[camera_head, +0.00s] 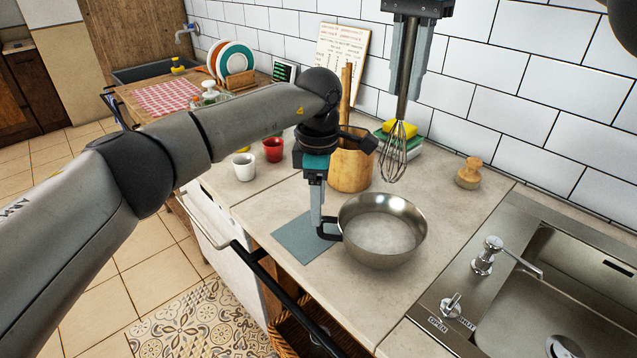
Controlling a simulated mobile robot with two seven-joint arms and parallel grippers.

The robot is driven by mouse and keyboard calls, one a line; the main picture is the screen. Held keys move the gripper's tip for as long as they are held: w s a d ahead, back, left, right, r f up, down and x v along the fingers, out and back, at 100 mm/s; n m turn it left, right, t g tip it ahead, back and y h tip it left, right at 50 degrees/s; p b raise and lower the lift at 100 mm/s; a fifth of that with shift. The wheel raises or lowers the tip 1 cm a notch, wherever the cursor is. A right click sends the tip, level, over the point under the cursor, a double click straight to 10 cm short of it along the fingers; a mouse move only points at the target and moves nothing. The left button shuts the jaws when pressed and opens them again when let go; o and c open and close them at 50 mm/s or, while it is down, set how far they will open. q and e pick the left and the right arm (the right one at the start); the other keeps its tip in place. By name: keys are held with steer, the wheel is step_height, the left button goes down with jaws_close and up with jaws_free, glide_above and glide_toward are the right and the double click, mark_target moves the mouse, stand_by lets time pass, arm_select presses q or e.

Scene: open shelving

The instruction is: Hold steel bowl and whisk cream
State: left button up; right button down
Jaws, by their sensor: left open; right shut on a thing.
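The steel bowl (405,252) stands upright on the counter, with a black handle on its left side. Its inside looks pale; I cannot tell whether that is cream. My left gripper (318,212) points down at the bowl's handle with its jaws open. I cannot tell whether its fingers touch the handle. My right gripper (408,75) is at the top of the view, shut on the whisk (394,155). The whisk hangs with its wire head down, above and behind the bowl and apart from it.
A grey-blue mat (292,240) lies left of the bowl. A wooden utensil holder (350,170) stands behind my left gripper. White (244,167) and red (273,150) cups stand left. A brush (469,173) stands right, near the sink (555,310). The counter between bowl and brush is clear.

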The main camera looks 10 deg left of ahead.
mark_target(319, 237)
arm_select(q)
step_height(319, 237, down, 7)
steer(key=shift+r, duration=0.2)
jaws_close()
stand_by(0.6)
stand_by(0.8)
steer(key=c, duration=0.6)
jaws_free()
jaws_close()
